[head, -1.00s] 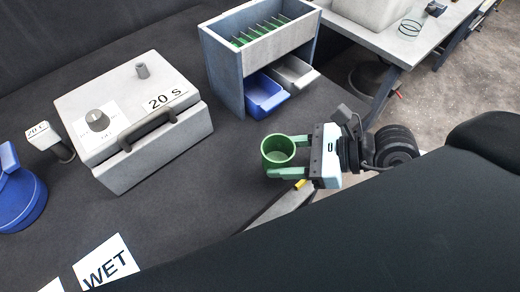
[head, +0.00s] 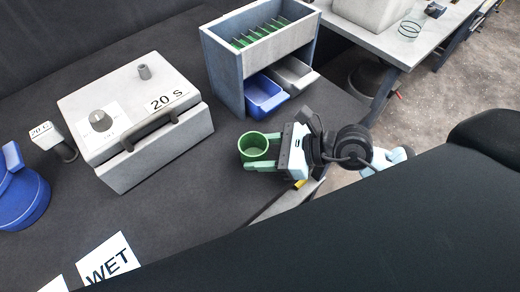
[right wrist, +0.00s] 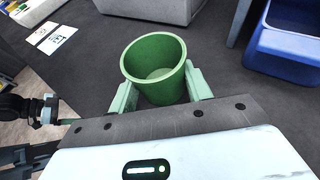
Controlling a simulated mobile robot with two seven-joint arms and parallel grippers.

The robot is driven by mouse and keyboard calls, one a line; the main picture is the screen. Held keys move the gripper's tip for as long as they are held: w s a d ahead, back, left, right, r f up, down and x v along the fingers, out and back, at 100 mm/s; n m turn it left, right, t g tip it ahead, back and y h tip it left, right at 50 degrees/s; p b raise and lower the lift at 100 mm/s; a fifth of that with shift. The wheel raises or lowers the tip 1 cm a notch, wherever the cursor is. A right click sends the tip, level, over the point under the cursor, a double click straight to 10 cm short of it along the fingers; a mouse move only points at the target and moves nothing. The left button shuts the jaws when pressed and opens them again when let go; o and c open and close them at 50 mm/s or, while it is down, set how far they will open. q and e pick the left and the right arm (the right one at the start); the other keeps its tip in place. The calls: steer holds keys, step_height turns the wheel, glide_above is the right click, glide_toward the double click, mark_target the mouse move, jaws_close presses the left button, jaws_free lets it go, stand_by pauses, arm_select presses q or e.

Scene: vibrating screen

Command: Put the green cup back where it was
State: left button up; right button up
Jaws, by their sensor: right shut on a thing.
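The green cup (head: 254,146) is upright and looks empty inside. My right gripper (head: 262,150) is shut on it, with one finger on each side of the cup. The cup also shows in the right wrist view (right wrist: 156,68), between the two pale green fingertips (right wrist: 158,92). In the head view the cup is over the dark table, right of the grey box and in front of the riffle box. I cannot tell whether its base touches the table.
A grey box marked "20 S" (head: 180,135) stands left of the cup. The riffle box (head: 228,75) with a blue tray (head: 266,96) and a grey tray (head: 296,74) stands behind. A blue container (head: 22,200) and a "WET" card (head: 108,262) are at left. Dark table between is clear.

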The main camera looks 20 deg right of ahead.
arm_select(q)
steer(key=shift+w, duration=0.25)
steer(key=shift+w, duration=0.1)
arm_select(e)
steer(key=shift+f, duration=0.2)
steer(key=o, duration=1)
arm_select(q)
steer(key=shift+s, duration=0.3)
